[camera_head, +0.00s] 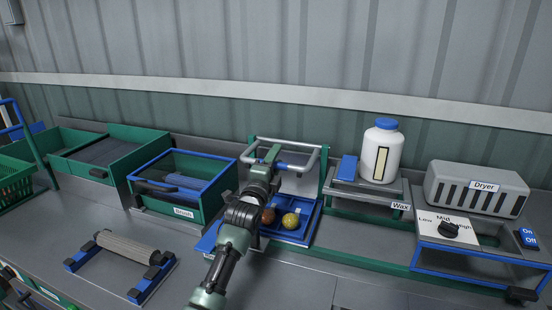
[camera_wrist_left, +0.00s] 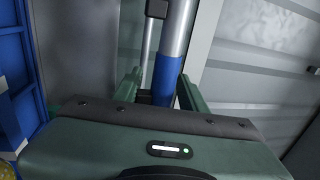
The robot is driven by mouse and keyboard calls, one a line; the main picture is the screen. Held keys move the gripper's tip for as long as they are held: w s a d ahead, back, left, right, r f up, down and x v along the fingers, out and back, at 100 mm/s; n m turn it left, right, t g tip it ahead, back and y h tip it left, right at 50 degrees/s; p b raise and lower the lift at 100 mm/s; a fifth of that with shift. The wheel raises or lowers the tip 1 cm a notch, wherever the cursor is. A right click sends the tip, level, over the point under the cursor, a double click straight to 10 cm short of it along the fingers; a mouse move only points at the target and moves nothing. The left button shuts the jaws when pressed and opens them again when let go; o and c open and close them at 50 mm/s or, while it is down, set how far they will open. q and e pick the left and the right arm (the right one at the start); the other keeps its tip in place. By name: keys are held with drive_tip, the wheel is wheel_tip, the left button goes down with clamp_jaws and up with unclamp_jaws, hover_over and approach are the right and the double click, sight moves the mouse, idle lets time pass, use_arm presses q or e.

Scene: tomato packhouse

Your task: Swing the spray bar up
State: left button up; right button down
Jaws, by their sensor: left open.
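The spray bar (camera_head: 312,160) is a grey metal tube frame. It reaches forward over a blue tray (camera_head: 305,233) between green posts, with a blue sleeve (camera_head: 284,166) on its front tube. My left gripper (camera_head: 273,160) is at this front tube, beside the sleeve in the head view. In the left wrist view, the grey tube and its blue sleeve (camera_wrist_left: 168,75) stand between the two green fingers of my left gripper (camera_wrist_left: 160,92), which are open. Contact cannot be told. My left arm hides part of the tray. My right gripper is not in view.
A yellowish tomato (camera_head: 290,221) and a reddish one (camera_head: 267,216) lie in the tray. The brush box (camera_head: 222,193) is to the left. The wax bottle (camera_head: 381,155) and dryer (camera_head: 475,190) are to the right. A roller (camera_head: 125,247) lies front left.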

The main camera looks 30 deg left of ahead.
use_arm(q)
clamp_jaws()
drive_tip(key=shift+f, duration=0.1)
idle(1.4)
